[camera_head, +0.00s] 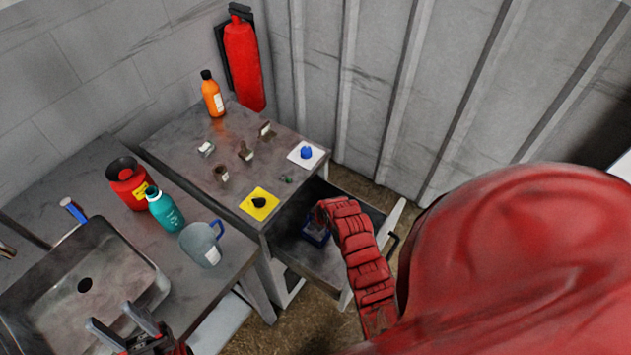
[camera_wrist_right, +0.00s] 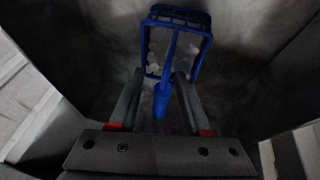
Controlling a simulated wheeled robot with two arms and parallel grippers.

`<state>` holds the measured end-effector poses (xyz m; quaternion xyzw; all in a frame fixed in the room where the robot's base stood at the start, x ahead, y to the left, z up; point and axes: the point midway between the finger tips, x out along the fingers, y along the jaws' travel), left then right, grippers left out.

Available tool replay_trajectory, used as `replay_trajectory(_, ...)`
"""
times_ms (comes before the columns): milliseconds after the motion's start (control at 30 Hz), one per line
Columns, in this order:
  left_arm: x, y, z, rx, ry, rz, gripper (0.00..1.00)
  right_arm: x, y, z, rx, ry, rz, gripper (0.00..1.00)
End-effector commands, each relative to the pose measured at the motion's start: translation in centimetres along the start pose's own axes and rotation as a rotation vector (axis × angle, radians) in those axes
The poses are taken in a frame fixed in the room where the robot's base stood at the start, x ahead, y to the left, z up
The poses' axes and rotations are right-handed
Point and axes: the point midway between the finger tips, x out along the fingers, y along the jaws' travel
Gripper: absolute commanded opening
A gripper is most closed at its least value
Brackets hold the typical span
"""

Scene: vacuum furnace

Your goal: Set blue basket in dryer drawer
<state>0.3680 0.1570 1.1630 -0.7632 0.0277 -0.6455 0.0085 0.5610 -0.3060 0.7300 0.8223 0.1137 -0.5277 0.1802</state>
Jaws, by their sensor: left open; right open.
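The blue basket (camera_head: 316,234) is inside the open dryer drawer (camera_head: 342,268), partly hidden by my right gripper in the head view. In the right wrist view the basket (camera_wrist_right: 178,38) lies at the drawer's floor, with its handle (camera_wrist_right: 161,100) pointing back between my fingers. My right gripper (camera_wrist_right: 158,92) is open around the handle, its fingers on either side; I cannot tell whether they touch it. My left gripper (camera_head: 122,330) is open and empty over the front of the sink.
A table (camera_head: 185,150) behind the drawer holds an orange bottle (camera_head: 212,95), a yellow mat (camera_head: 268,212), a white mat (camera_head: 318,163) and small items. The left bench carries a red container (camera_head: 128,190), teal bottle (camera_head: 165,212), grey pitcher (camera_head: 200,245) and sink (camera_head: 75,325).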

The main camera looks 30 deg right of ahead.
Motion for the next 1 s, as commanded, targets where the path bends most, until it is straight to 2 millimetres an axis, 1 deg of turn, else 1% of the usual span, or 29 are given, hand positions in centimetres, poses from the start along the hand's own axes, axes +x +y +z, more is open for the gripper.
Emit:
replay_trajectory(133,0.3,0.0,-0.1,0.000,0.000,0.000,0.50,-0.3,0.0,-0.1,0.000,0.000,0.000,0.48)
replay_trajectory(200,0.1,0.0,0.0,0.000,0.000,0.000,0.50,-0.4,0.1,-0.1,0.000,0.001,0.001,0.48)
replay_trajectory(367,-0.5,0.0,0.1,0.000,0.000,0.000,0.50,-1.6,0.1,0.0,0.000,0.002,0.003,0.48)
replay_trajectory(467,-0.9,0.0,0.2,0.000,0.000,0.000,0.50,-2.9,0.0,0.2,0.000,0.000,0.003,0.48)
replay_trajectory(800,-2.4,0.1,0.4,0.000,0.000,0.000,0.50,-8.3,0.1,0.0,0.001,0.004,0.003,0.48)
replay_trajectory(1000,-3.0,0.1,0.5,0.000,0.000,0.000,0.50,-10.9,0.1,0.0,0.002,0.001,0.001,0.48)
